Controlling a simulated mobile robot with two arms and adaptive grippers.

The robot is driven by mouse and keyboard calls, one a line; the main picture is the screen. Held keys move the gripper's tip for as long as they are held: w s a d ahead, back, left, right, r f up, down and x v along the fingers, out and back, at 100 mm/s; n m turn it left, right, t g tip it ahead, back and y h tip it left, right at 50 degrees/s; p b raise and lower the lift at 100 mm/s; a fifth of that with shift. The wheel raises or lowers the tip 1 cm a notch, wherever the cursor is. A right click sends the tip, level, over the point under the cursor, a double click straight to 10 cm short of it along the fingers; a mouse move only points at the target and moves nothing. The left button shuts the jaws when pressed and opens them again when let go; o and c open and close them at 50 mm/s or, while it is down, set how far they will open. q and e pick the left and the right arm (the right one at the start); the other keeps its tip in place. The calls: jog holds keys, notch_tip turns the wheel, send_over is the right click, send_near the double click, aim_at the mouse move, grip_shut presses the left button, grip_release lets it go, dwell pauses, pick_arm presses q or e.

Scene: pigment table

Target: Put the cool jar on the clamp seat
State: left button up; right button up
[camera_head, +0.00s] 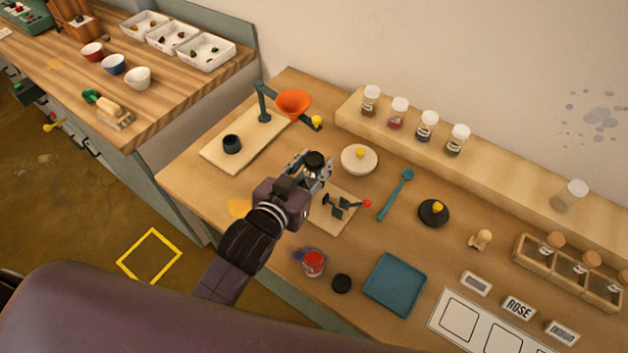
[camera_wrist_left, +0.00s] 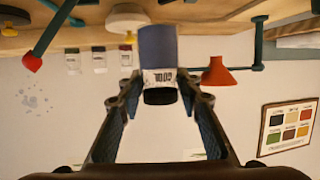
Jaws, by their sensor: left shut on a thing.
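My left gripper (camera_head: 310,166) is shut on the cool jar (camera_head: 315,160), whose dark lid shows between the fingers in the head view. In the left wrist view, which is upside down, the jar (camera_wrist_left: 158,55) has blue contents, a white label and a black lid between the fingertips (camera_wrist_left: 160,88). The jar appears upright, above the table. The dark green clamp (camera_head: 338,205) with a red knob (camera_head: 367,203) sits on a small pale board (camera_head: 335,222), just right of and nearer than the gripper; the arm partly hides the board. My right gripper is not in view.
Behind the gripper, an orange funnel (camera_head: 293,103) hangs from a stand over a board with a dark cup (camera_head: 232,144). A white round dish (camera_head: 359,160), teal spoon (camera_head: 397,195), red jar (camera_head: 313,263) and teal tray (camera_head: 395,284) surround the clamp. Several jars line the back shelf (camera_head: 485,160).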

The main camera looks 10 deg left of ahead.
pick_arm(q)
notch_tip(320, 180, down, 3)
jog(key=shift+r, duration=0.2)
notch_tip(320, 180, down, 4)
jog(key=shift+f, duration=0.1)
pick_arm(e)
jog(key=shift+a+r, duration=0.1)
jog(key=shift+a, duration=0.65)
pick_arm(q)
jog(key=shift+f, duration=0.15)
jog(key=o, duration=1.3)
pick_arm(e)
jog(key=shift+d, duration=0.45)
